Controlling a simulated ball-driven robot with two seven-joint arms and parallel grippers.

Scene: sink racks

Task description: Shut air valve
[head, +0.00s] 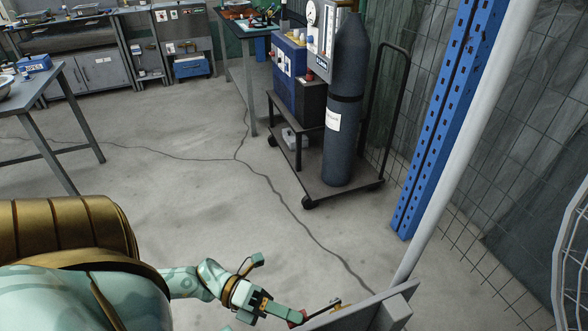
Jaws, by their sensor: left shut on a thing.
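My left gripper (292,316) is low in the head view, past the middle of the bottom edge. It is shut on a small red part that I take to be the air valve's handle (299,319), mostly hidden by the fingers. A thin brass-coloured piece (325,308) lies just to the right of the red part, against the grey panel. The valve body cannot be made out clearly. My right gripper is not in view.
A grey panel (352,316) and a slanting pale pole (455,150) stand close at the right. A blue perforated post (445,120) is behind. A dark gas cylinder (346,150) stands on a cart (350,196). A cable (290,205) crosses the open floor.

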